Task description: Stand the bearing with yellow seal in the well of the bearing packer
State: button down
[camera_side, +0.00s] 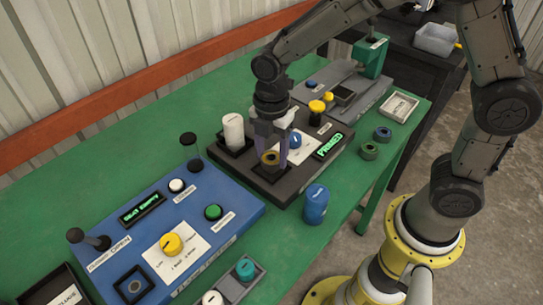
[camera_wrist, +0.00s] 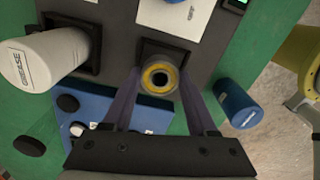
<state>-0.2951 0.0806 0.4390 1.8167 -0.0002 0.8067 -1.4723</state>
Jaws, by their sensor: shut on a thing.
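The bearing with yellow seal (camera_side: 270,158) is between the fingers of my gripper (camera_side: 274,153), which point down. In the wrist view its yellow ring with a dark centre (camera_wrist: 160,78) faces the camera, between the two purplish fingers of my gripper (camera_wrist: 162,90). The bearing packer (camera_side: 322,165) is a dark box with a green display reading PRIMED. Its square black well (camera_side: 262,175) is directly below the bearing; in the wrist view the well's rim (camera_wrist: 178,50) surrounds part of it. I cannot tell whether the bearing touches the well's floor.
A white grease cylinder (camera_side: 234,132) stands on the packer, left of my gripper. A blue cylinder (camera_side: 316,204) stands on the green table in front. A blue control panel (camera_side: 200,225) is at left.

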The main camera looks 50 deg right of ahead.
aim_at(271, 157)
jog(key=shift+f, duration=0.7)
jog(key=shift+f, duration=0.15)
jog(key=shift+c, duration=1)
grip_release()
notch_tip(271, 157, up, 12)
jog(key=s+d+r+m+t, duration=0.2)
jog(key=s+d+m, duration=0.3)
jog(key=s+m, duration=0.4)
jog(key=s+d+r+m+t, duration=0.2)
jog(key=s+d+m, duration=0.3)
jog(key=s+m, duration=0.4)
jog(key=shift+d+m+t, duration=0.25)
jog(key=shift+m+t, duration=0.55)
jog(key=shift+m, duration=0.3)
